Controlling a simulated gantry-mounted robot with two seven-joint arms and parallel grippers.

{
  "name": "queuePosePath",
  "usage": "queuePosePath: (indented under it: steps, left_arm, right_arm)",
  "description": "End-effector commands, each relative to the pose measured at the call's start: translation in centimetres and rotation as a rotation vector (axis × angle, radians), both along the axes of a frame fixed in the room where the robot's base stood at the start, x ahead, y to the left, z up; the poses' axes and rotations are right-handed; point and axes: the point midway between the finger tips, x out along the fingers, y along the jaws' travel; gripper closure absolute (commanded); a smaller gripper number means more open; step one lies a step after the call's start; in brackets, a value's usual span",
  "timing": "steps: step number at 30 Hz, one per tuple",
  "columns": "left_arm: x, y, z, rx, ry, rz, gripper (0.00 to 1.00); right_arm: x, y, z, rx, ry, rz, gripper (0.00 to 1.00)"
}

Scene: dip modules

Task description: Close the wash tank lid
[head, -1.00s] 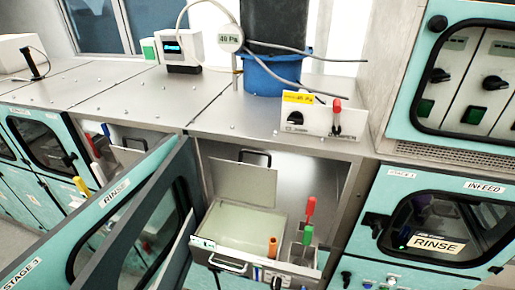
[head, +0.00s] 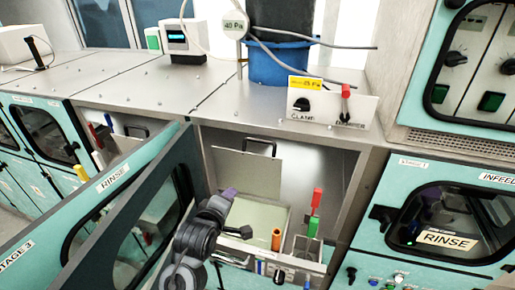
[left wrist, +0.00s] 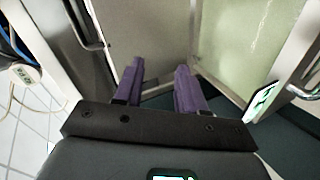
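The wash tank lid (head: 247,172) is a flat grey panel standing raised behind the tank, with a dark handle (head: 259,146) at its top. The tank (head: 262,212) below it is open and holds pale green liquid. My left gripper (head: 226,196) is at the tank's left front, in front of the lid's lower left part. In the left wrist view its purple fingers (left wrist: 160,82) are apart with nothing between them. That view also shows the lid (left wrist: 140,38) ahead and the tank (left wrist: 235,45) at right. My right gripper is not in view.
The open RINSE door (head: 112,205) stands to the left of my left arm. Orange, red and green handled tools (head: 314,222) stand to the right of the tank. The cabinet's right wall (head: 352,200) and the worktop (head: 225,100) bound the opening.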

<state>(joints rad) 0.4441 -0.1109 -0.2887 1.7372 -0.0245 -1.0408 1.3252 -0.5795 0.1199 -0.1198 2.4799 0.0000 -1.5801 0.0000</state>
Motion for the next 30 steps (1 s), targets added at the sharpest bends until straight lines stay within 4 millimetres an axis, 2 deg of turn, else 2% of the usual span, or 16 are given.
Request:
queuePosePath:
  steps: [1,3,6,10,17,30]
  left_arm:
    - [1.5,-1.4,2.3,-0.062,-0.032,0.009,0.6]
    - [2.9,-2.8,4.9,-0.144,-0.06,0.021,0.6]
    - [4.1,-4.3,7.7,-0.23,-0.087,0.03,0.6]
    - [5.0,-5.5,9.9,-0.296,-0.104,0.033,0.6]
    - [6.5,-6.3,10.5,-0.318,-0.11,0.035,0.6]
    - [11.9,-8.3,9.3,-0.315,-0.11,0.035,0.6]
  right_arm:
    - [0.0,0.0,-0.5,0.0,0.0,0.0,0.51]
    - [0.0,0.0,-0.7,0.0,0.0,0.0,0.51]
    - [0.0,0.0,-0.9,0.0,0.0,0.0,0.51]
    - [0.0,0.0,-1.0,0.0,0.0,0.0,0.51]
    - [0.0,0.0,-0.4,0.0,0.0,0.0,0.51]
    - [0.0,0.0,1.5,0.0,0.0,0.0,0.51]
